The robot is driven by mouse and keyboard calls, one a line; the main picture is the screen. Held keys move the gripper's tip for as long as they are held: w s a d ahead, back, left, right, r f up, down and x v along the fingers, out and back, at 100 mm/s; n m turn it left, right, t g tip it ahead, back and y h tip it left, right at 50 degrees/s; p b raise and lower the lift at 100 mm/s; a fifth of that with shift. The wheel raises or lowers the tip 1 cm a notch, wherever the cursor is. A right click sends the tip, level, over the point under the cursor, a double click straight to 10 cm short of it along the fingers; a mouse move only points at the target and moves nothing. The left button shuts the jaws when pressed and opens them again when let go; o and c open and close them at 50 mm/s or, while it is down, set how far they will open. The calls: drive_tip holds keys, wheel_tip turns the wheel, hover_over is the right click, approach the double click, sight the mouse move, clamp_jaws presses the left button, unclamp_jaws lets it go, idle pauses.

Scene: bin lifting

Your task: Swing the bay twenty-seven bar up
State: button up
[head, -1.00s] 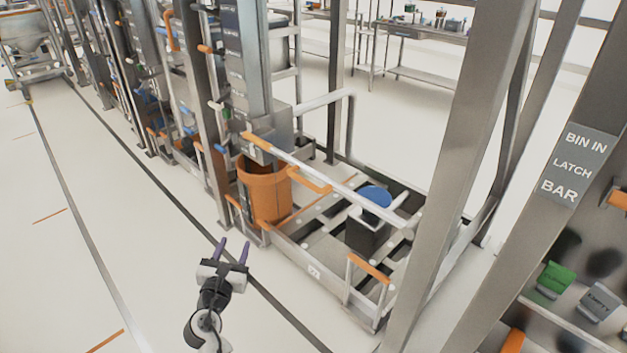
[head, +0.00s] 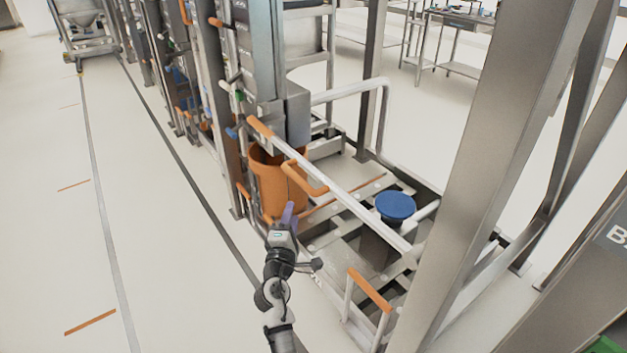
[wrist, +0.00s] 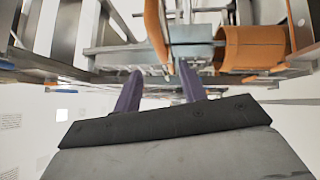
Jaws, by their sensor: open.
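The bar (head: 350,205) is a long pale tube across the front of the bay in the head view, lying nearly level. It has an orange end at the left and an orange loop handle (head: 304,178) near its middle. My gripper (head: 289,212) is in front of the bay, below the bar and the handle in the picture, and looks apart from both. In the wrist view my two purple fingers (wrist: 160,92) are spread with nothing between them. An orange curved piece, probably the handle, shows beyond them (wrist: 156,28).
An orange bin (head: 270,185) stands behind the bar's left part. A blue round cap on a dark post (head: 395,206) stands behind its right part. A low rail with an orange top (head: 370,290) and a thick steel post (head: 490,170) are at right. Floor at left is clear.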

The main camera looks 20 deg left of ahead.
sight(300, 180)
drive_tip(key=w, duration=0.4)
drive_tip(key=w+a+r+p, duration=0.1)
drive_tip(key=w, duration=0.3)
drive_tip(key=w+a+r, duration=0.1)
drive_tip(key=w, duration=0.4)
drive_tip(key=shift+w+p, duration=0.1)
drive_tip(key=shift+p, duration=0.2)
clamp_jaws()
